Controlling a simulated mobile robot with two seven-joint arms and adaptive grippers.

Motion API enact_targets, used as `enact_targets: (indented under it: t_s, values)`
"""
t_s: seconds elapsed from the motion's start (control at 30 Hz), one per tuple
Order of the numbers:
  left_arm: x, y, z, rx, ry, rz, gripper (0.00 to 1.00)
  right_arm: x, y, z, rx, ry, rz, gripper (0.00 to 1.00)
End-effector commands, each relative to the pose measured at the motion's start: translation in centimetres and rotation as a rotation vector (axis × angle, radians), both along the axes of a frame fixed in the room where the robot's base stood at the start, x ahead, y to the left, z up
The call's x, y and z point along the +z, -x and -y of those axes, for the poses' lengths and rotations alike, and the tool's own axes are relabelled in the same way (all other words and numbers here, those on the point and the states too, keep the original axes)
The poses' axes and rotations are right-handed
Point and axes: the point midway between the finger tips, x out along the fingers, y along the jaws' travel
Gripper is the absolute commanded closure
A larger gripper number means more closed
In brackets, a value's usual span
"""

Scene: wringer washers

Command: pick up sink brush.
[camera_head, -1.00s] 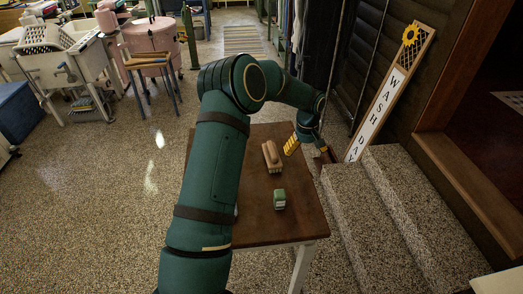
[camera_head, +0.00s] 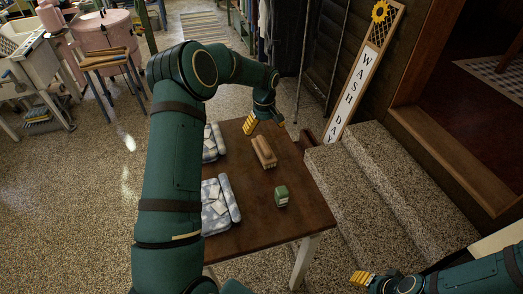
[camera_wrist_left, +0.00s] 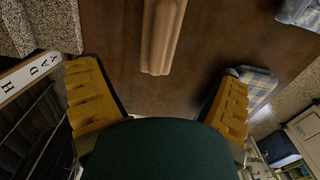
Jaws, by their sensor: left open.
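The sink brush (camera_head: 264,150), a long tan wooden block shape, lies on the dark wooden table (camera_head: 262,226). It also shows at the top middle of the left wrist view (camera_wrist_left: 160,38), its near end in front of the gap between the fingers. My left gripper (camera_head: 265,125) is open and empty at the table's far edge, just beyond the brush's far end and apart from it. Its yellow fingers (camera_wrist_left: 158,75) stand wide apart in the left wrist view. My right gripper (camera_head: 362,280) shows at the lower right, far from the brush; its jaw opening is unclear.
A small green-and-white box (camera_head: 281,196) stands nearer on the table. Folded blue-and-white cloths (camera_head: 216,205) lie along its left side, partly behind my left arm. Stone steps (camera_head: 355,190) and a WASH DAY sign (camera_head: 362,75) are at the right.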

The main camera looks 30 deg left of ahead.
Motion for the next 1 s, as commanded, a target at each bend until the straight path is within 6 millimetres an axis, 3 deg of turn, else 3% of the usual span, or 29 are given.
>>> enact_targets:
  t_s: [0.1,0.3,0.57,0.9,1.0]
  values:
    - [-2.7,0.1,0.0,0.001,0.002,-0.005,0.08,-0.2,0.0,0.0,0.0,0.0,0.0,0.53]
    - [-5.7,0.0,0.0,0.001,0.002,-0.002,0.08,-0.3,0.0,0.0,0.0,0.001,0.0,0.53]
    - [-7.1,0.0,0.0,0.0,0.002,-0.001,0.08,-0.3,0.0,0.0,0.0,0.001,0.0,0.53]
    - [-11.4,0.1,0.1,-0.001,0.002,-0.002,0.08,-0.2,0.0,0.0,0.0,0.0,0.0,0.53]
    - [-11.9,0.1,0.0,0.0,0.001,-0.001,0.08,-0.2,0.0,0.0,0.0,0.0,0.0,0.53]
